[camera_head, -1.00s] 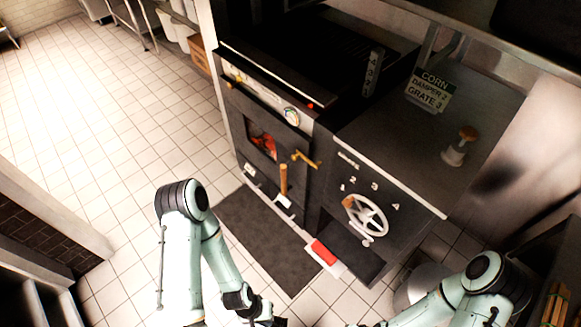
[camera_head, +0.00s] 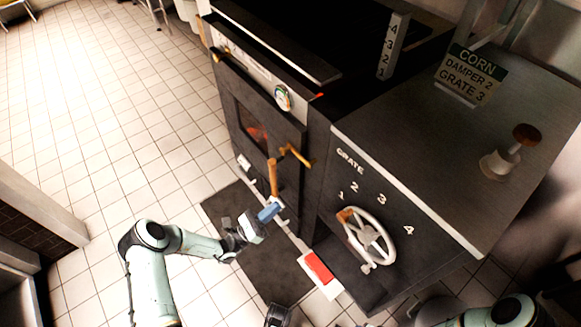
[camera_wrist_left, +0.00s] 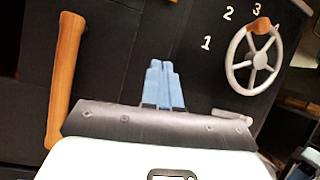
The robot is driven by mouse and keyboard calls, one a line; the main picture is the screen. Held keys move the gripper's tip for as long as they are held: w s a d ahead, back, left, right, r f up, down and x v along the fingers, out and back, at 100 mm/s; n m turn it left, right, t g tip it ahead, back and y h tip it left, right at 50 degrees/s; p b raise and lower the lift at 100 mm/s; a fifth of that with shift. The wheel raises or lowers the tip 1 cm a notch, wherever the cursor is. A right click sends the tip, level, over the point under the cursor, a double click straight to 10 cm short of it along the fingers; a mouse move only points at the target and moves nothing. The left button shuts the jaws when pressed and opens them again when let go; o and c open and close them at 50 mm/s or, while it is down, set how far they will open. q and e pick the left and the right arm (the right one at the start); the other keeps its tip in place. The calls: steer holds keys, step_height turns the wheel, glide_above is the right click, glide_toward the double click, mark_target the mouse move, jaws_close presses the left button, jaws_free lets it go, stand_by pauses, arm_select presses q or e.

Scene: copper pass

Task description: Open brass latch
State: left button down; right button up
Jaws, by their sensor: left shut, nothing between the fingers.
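The brass latch (camera_head: 296,155) is a gold-coloured lever at the right edge of the dark oven door (camera_head: 262,125) in the head view. It slants down to the right. A wooden handle (camera_head: 273,177) stands upright just below and left of it. My left gripper (camera_head: 271,209) has blue fingers that are shut and empty. It is in front of the oven, below the latch and near the handle's lower end, apart from the latch. In the left wrist view the fingers (camera_wrist_left: 162,80) point at the dark front, right of the wooden handle (camera_wrist_left: 67,75). The latch is not visible there.
A white handwheel (camera_head: 369,237) sticks out right of the door, below the numbers. A red-and-white object (camera_head: 320,271) lies low in front. A dark mat (camera_head: 240,225) covers the floor here. A sign (camera_head: 470,75) and a wooden-topped knob (camera_head: 508,155) stand on top.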

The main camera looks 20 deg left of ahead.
arm_select(q)
steer(key=a+n+t+y, duration=0.1)
steer(key=w+a+n+t+y, duration=0.1)
steer(key=a, duration=0.1)
steer(key=a+r+t+y, duration=0.1)
steer(key=a, duration=0.1)
steer(key=shift+w+a+n+t, duration=0.1)
steer(key=shift+w+n+t, duration=0.1)
steer(key=shift+n+t, duration=0.15)
arm_select(e)
steer(key=shift+w+d+f, duration=0.3)
steer(key=shift+w+f, duration=0.15)
steer(key=shift+w, duration=0.2)
arm_select(q)
steer(key=b, duration=0.1)
glide_toward(289, 149)
step_height(289, 149, down, 3)
steer(key=w+d, duration=0.1)
steer(key=w, duration=0.2)
steer(key=r, duration=0.2)
steer(key=w+r, duration=0.1)
steer(key=r, duration=0.1)
steer(key=shift+d+r, duration=0.15)
steer(key=shift+r, duration=0.15)
arm_select(e)
steer(key=shift+w+d+f+t, duration=0.35)
steer(key=shift+w+f, duration=0.2)
steer(key=shift+w, duration=0.15)
